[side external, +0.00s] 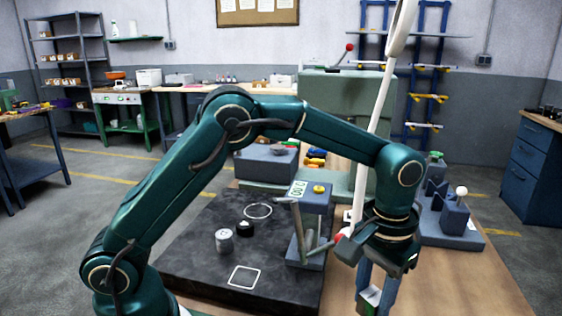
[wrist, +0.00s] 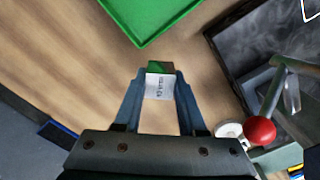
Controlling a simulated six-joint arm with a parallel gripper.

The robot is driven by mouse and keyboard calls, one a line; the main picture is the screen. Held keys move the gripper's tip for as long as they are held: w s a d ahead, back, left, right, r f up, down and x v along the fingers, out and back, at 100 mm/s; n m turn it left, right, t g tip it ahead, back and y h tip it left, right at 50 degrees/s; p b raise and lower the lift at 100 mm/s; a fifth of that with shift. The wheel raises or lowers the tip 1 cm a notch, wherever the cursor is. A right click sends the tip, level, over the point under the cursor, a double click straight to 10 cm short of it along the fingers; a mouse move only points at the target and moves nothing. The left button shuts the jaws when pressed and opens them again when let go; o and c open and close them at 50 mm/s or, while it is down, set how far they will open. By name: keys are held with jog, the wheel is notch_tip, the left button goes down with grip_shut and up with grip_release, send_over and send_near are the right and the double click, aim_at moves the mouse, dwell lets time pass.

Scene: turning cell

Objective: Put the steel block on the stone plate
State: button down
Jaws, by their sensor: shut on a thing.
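My gripper (wrist: 158,78) points down over the wooden bench, and its blue fingers are shut on the steel block (wrist: 158,86). The block shows a pale face with small print and a greenish far end; in the side view its pale face (side external: 370,294) shows low between the fingers. The dark stone plate (side external: 190,262) lies left of my gripper in the side view, with a white square outline and a white ring on it. In the wrist view the plate (wrist: 250,35) is at the upper right. The block is off the plate; its height over the bench is unclear.
A stand with a blue top (side external: 312,197) and a lever with a red ball (wrist: 261,130) are between gripper and plate. A grey cylinder (side external: 224,240) and a black piece (side external: 245,228) sit on the plate. A green tray (wrist: 150,38) lies just beyond the block.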

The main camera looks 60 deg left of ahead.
jog(key=s+d, duration=0.8)
jog(key=s+a+r+n, duration=0.2)
jog(key=a+r+n, duration=0.6)
jog(key=a+r, duration=1.15)
jog(key=a+f, duration=0.5)
jog(key=a, duration=0.7)
jog(key=a+f, duration=0.6)
jog(key=a, duration=0.6)
send_over(274, 228)
jog(key=shift+n, duration=0.3)
notch_tip(274, 228, down, 7)
jog(key=shift+r, duration=0.1)
jog(key=shift+a+f, duration=0.1)
jog(key=shift+f, duration=1.85)
jog(key=shift+f, duration=0.1)
